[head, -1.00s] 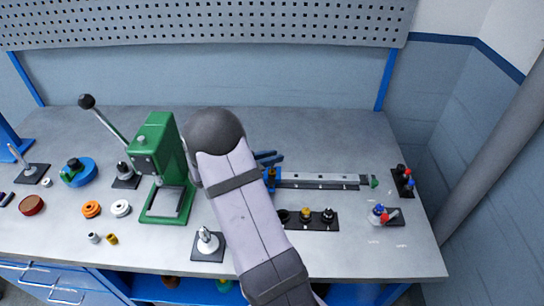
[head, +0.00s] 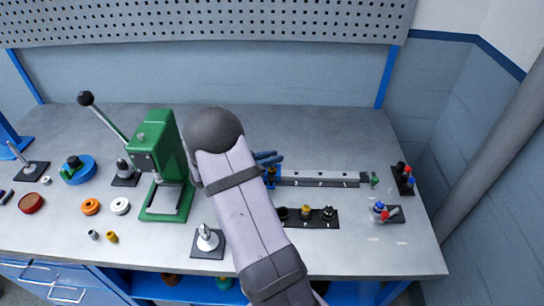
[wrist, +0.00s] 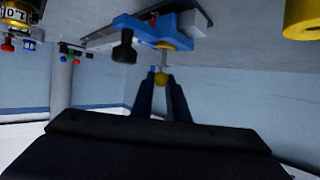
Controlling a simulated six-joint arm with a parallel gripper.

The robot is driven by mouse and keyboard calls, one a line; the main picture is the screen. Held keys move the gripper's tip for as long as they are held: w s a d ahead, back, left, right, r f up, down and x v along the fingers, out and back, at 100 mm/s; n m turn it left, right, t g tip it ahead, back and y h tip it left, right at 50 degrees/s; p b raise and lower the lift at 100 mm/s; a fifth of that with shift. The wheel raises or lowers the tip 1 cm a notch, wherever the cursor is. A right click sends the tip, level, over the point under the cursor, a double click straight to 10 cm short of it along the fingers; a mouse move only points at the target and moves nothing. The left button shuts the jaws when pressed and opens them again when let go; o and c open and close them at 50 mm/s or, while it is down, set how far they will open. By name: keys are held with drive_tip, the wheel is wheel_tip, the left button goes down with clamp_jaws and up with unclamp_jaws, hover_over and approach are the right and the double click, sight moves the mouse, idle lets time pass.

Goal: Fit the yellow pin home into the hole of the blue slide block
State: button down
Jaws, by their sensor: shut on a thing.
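The blue slide block (head: 272,176) sits at the left end of the metal rail, partly hidden by my arm in the head view. It also shows at the top of the wrist view (wrist: 182,32), with a brass-coloured ring on its facing side. My gripper (wrist: 160,76) is shut on the yellow pin (wrist: 161,80), whose rounded yellow end shows between the fingertips. A thin grey shaft runs from there towards the ring. I cannot tell how deep its tip sits. In the head view the dark fingers (head: 267,157) are just behind the block.
The rail (head: 320,180) runs right from the block. A black knob (wrist: 124,48) stands beside the block. A black plate with several knobs (head: 308,216) lies in front of the rail. A green press (head: 160,165) stands left of my arm. Bare bench lies behind the rail.

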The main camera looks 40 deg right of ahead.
drive_tip(key=shift+f+b, duration=0.3)
drive_tip(key=shift+f, duration=0.5)
drive_tip(key=shift+f, duration=0.3)
drive_tip(key=shift+s+f, duration=0.15)
drive_tip(key=shift+f, duration=0.2)
idle(0.6)
drive_tip(key=c, duration=1.9)
unclamp_jaws()
drive_tip(key=shift+c, duration=0.2)
drive_tip(key=o, duration=0.3)
drive_tip(key=shift+f, duration=0.1)
drive_tip(key=shift+r, duration=0.2)
drive_tip(key=shift+w+b+v, duration=0.2)
drive_tip(key=shift+b+v, duration=0.9)
drive_tip(key=shift+v, duration=2.55)
drive_tip(key=shift+f, duration=0.1)
